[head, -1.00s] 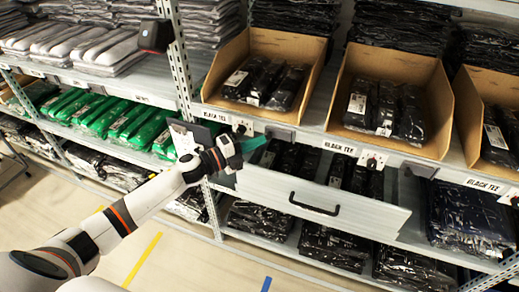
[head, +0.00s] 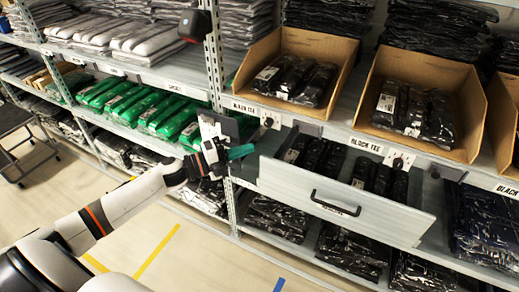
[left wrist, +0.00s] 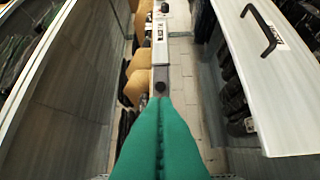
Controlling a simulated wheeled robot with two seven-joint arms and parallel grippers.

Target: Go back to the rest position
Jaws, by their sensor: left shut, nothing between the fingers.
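My left gripper (head: 241,151) shows in the head view with its teal fingers pressed together and nothing between them. It is in front of the shelf, by the left end of a pulled-out drawer (head: 300,188). In the left wrist view the green fingers (left wrist: 160,112) lie closed side by side, apart from the drawer front (left wrist: 275,85) at the right. My right gripper is in neither view.
The drawer, with a black handle (head: 335,203), juts out and holds black packets. Cardboard bins (head: 345,50) of black packets stand above it. Green packets (head: 180,120) lie on the shelf to the left. The floor (head: 190,245) in front is clear.

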